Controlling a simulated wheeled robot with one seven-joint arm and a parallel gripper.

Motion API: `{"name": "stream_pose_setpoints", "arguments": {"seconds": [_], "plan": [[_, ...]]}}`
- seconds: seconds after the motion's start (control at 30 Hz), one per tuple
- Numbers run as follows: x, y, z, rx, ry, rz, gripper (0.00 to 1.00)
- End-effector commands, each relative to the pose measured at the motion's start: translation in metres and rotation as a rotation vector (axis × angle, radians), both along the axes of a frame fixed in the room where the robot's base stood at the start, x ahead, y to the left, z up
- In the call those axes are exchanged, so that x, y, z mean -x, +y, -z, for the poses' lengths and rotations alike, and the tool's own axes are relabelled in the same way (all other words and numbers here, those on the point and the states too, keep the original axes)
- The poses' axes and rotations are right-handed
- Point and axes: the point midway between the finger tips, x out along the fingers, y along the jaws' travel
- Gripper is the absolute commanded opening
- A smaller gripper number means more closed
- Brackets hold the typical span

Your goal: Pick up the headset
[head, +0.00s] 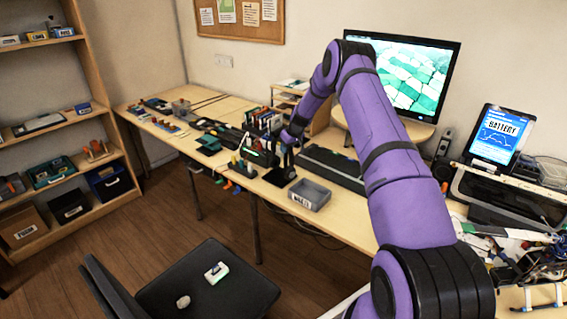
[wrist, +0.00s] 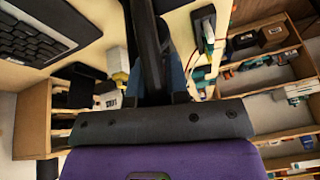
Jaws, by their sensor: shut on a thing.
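The headset (wrist: 148,40) shows in the wrist view as a dark, curved band running up from between my fingers. My gripper (wrist: 156,82) is shut on it, with blue-grey fingers on either side of the band. In the head view my gripper (head: 287,140) is small and far off, at the end of my purple arm, over the front part of the desk. The dark headset (head: 288,158) hangs just below it there, above a dark base (head: 279,177). Whether it touches that base I cannot tell. Much of the headset is out of the wrist view.
A grey bin (head: 309,194) stands close to the right of the dark base, at the desk's front edge. Several small coloured parts stand to the left. The monitor (head: 411,80) stands at the back right. A chair (head: 210,285) is in front.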

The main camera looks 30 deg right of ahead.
Motion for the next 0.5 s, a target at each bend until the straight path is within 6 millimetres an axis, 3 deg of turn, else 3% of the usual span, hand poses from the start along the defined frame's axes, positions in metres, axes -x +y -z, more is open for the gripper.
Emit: {"name": "stream_pose_setpoints", "arguments": {"seconds": [0.37, 0.5], "plan": [[0.000, 0.000, -0.017, 0.001, -0.002, 0.000, 0.00], [0.007, 0.021, -0.015, -0.002, 0.002, -0.003, 0.00]]}}
